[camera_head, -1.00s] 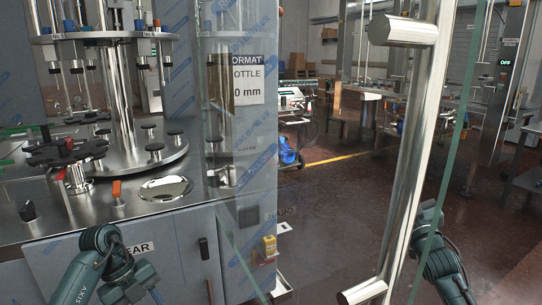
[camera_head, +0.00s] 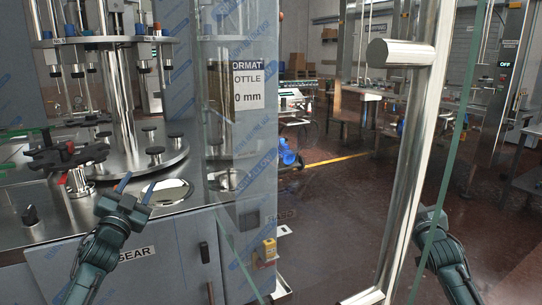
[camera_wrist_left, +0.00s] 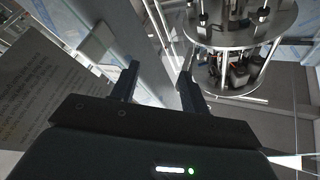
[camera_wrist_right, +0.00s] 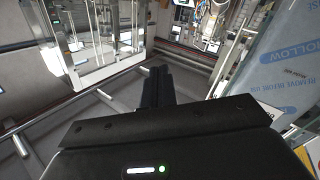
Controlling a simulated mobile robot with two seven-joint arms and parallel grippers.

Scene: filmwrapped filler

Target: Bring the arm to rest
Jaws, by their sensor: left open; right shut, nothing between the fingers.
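My left gripper (camera_head: 137,186) is open in the head view, in front of the filler's steel deck near a round steel plate (camera_head: 168,192). The left wrist view also shows its two fingers (camera_wrist_left: 158,76) spread, with nothing between them. My right arm is seen through the glass at the lower right, behind the long steel door handle (camera_head: 412,160); its fingertips are not clear there. In the right wrist view the right gripper (camera_wrist_right: 158,75) is shut and empty.
The filler's grey cabinet (camera_head: 140,260), partly covered in blue-printed film, stands at the left. A glass door with the steel handle fills the right foreground. A yellow-and-red switch (camera_head: 266,250) sits on the cabinet's side. The brown floor (camera_head: 330,225) beyond is open.

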